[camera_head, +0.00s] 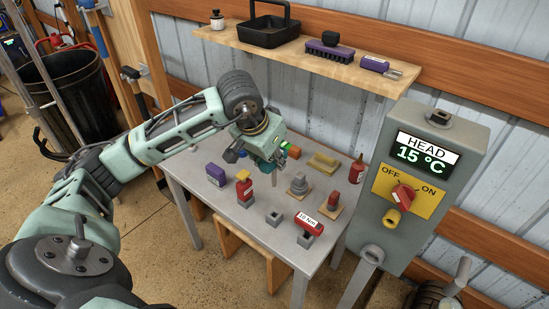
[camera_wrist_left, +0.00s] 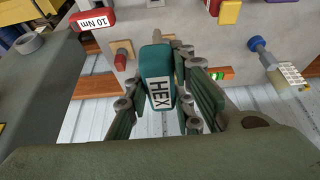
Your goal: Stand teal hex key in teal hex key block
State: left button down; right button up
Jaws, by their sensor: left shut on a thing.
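The teal hex key is shut in my left gripper; its handle (camera_wrist_left: 157,85), with a white HEX label, shows between the fingers in the left wrist view. In the head view my left gripper (camera_head: 268,158) is above the back left part of the grey table, and a thin shaft (camera_head: 274,178) points down below it. A small grey block with an empty top (camera_head: 275,218) stands near the table's front, apart from the gripper. No teal marking shows on it, so I cannot tell for sure that it is the hex key block. My right gripper is not in view.
A purple box (camera_head: 216,174), a grey stepped part (camera_head: 299,184) and a red bottle (camera_head: 356,169) are on the table. A control box (camera_head: 425,180) stands at right.

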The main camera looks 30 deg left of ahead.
aim_at(274, 182)
pick_arm(q)
notch_tip(274, 182, down, 4)
jog(key=shift+f+b, duration=0.1)
jog(key=shift+b, duration=1.15)
notch_tip(274, 182, down, 7)
jog(key=b, duration=0.4)
jog(key=shift+f, duration=0.15)
jog(key=shift+b, duration=0.65)
jog(key=shift+f, duration=0.2)
